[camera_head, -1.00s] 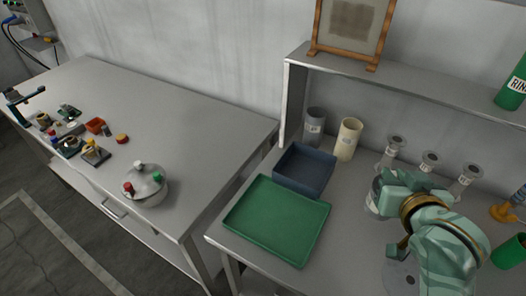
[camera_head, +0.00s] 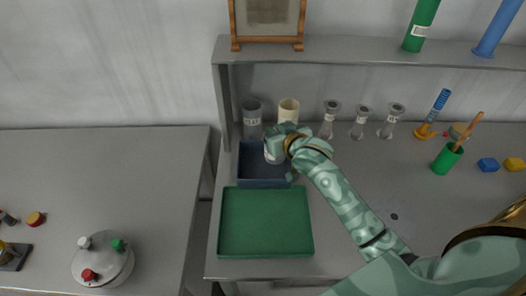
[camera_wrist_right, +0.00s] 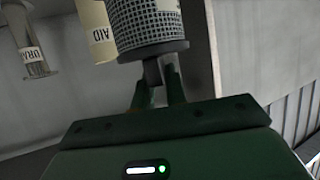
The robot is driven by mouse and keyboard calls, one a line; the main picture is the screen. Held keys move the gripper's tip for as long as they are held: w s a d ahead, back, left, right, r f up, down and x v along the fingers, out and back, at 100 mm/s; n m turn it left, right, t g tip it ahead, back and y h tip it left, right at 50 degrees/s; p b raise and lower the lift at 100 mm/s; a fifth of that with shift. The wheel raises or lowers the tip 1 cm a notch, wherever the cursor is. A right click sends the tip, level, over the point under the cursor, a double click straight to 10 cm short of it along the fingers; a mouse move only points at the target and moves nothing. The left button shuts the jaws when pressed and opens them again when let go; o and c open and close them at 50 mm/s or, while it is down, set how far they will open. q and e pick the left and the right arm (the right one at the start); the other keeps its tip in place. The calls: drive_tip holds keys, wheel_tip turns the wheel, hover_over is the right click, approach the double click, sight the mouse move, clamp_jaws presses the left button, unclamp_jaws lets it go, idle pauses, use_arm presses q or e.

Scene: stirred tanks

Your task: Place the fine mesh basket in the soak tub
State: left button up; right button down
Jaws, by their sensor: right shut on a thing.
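The fine mesh basket, a grey cylinder with a small grid (camera_wrist_right: 150,22), stands close in front of my right gripper (camera_wrist_right: 157,80) in the right wrist view. The gripper is shut on a dark tab at its lower end. In the head view the pale side of the basket (camera_head: 273,151) shows beside my right gripper (camera_head: 285,138), over the back right part of the dark blue soak tub (camera_head: 249,180). The hand hides part of the tub, and I cannot tell how high the basket is above it. My left gripper is not in view.
A green tray (camera_head: 265,222) lies in front of the tub, empty. A grey canister (camera_head: 252,114) and a cream canister (camera_head: 289,110) stand behind it, with several glass flasks (camera_head: 360,122) to the right. A shelf (camera_head: 370,50) overhangs the back.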

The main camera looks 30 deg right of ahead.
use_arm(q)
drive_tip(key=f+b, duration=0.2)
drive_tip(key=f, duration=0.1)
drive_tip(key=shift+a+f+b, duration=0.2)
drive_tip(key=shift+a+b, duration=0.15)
use_arm(e)
drive_tip(key=w+a+f, duration=0.2)
drive_tip(key=w+f, duration=0.1)
drive_tip(key=f, duration=0.5)
drive_tip(key=shift+f, duration=0.2)
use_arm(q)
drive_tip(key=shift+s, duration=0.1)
use_arm(e)
drive_tip(key=shift+w+a, duration=0.1)
drive_tip(key=c, duration=1.4)
unclamp_jaws()
drive_tip(key=shift+f, duration=0.1)
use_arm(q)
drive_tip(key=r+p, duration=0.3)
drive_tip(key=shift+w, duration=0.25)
use_arm(e)
drive_tip(key=v, duration=1.2)
drive_tip(key=shift+r, duration=0.2)
